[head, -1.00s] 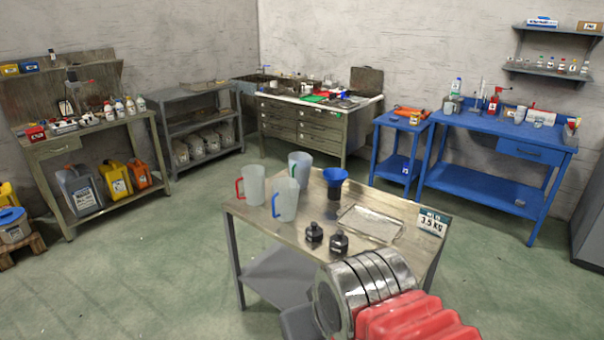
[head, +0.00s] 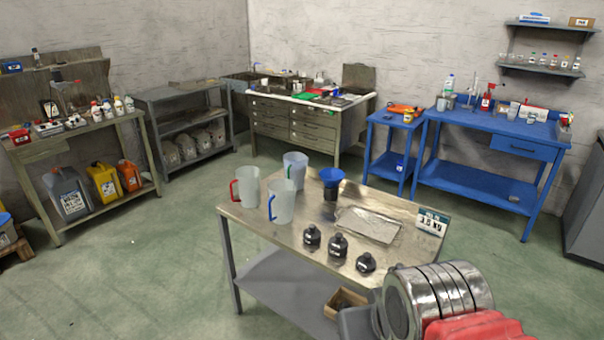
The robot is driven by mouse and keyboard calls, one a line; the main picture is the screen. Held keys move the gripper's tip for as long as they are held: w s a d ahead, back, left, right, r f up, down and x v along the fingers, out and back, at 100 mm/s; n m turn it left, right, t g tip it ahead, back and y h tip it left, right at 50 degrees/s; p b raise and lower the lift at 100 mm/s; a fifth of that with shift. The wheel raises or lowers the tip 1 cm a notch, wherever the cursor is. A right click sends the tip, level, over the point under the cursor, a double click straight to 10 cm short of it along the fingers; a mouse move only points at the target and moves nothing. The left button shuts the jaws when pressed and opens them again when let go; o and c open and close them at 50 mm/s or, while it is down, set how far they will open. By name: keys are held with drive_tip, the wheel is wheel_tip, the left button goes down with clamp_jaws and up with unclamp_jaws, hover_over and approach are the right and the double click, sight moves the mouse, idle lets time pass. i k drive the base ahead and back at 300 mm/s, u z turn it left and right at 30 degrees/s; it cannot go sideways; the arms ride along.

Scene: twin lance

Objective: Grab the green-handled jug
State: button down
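Three translucent jugs stand upright on the left part of the metal-topped table (head: 390,210) in the head view. One has a red handle (head: 247,188) and one in front has a blue handle (head: 284,203). The third jug (head: 295,166) stands behind them; its handle is hidden, and it looks bluish inside. No green handle shows. My arm, with a silver ribbed section and red bellows, comes in at the lower right, over the table's near right corner. The fingers of my gripper are not visible, and the arm is well apart from the jugs.
A blue funnel (head: 331,178) stands right of the jugs. Several small black bottles (head: 338,246) stand along the table's near side. A shallow metal tray (head: 368,225) and a weight sign (head: 432,221) are on the right. Clear green floor lies left of the table.

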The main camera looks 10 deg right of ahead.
sight(296, 164)
drive_tip(key=u, duration=0.3)
drive_tip(key=i, duration=1.05)
drive_tip(key=u, duration=0.5)
drive_tip(key=i, duration=1.55)
drive_tip(key=z, duration=0.25)
